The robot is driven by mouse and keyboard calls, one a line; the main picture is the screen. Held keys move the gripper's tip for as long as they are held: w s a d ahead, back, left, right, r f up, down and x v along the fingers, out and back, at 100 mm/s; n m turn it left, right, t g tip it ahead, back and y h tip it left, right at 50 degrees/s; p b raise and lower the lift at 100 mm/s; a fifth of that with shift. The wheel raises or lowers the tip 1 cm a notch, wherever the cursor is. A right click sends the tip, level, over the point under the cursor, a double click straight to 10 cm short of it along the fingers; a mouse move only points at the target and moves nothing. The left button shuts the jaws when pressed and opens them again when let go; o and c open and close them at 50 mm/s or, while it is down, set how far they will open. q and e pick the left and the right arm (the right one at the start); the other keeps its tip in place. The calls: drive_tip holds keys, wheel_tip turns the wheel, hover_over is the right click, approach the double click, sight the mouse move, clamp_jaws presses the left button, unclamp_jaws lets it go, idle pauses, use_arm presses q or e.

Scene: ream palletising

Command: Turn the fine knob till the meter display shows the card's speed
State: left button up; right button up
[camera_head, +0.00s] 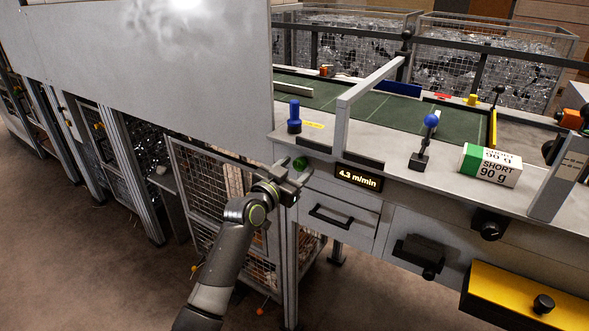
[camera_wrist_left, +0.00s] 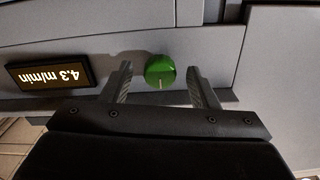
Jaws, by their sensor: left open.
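A green knob (camera_head: 300,163) with a pale mark sits on the front panel, left of the meter display (camera_head: 358,178), which reads 4.3 m/min. My left gripper (camera_head: 292,183) is at the knob, open. In the left wrist view the fingers (camera_wrist_left: 159,72) stand on either side of the green knob (camera_wrist_left: 160,70), with a gap on both sides. The pale mark points down in that view. The display (camera_wrist_left: 52,74) appears upside down there. I cannot make out a card showing a speed. My right gripper is not in view.
A blue knob (camera_head: 294,118) stands on the bench top above the green knob. A blue-topped lever (camera_head: 431,121) and a green-and-white ream marked SHORT 90 g (camera_head: 490,166) are farther right. A drawer (camera_head: 335,214) lies below the display. A large grey panel (camera_head: 150,65) fills the upper left.

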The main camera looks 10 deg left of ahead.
use_arm(q)
drive_tip(key=c, duration=1)
drive_tip(key=shift+o, duration=0.2)
drive_tip(key=shift+n+p, duration=0.3)
drive_tip(key=shift+n, duration=0.1)
drive_tip(key=shift+r+n+p, duration=0.1)
drive_tip(key=shift+n+p, duration=0.4)
drive_tip(key=shift+n, duration=0.5)
drive_tip(key=shift+n+p, duration=0.9)
drive_tip(key=shift+n, duration=1)
drive_tip(key=o, duration=1)
drive_tip(key=shift+c, duration=0.2)
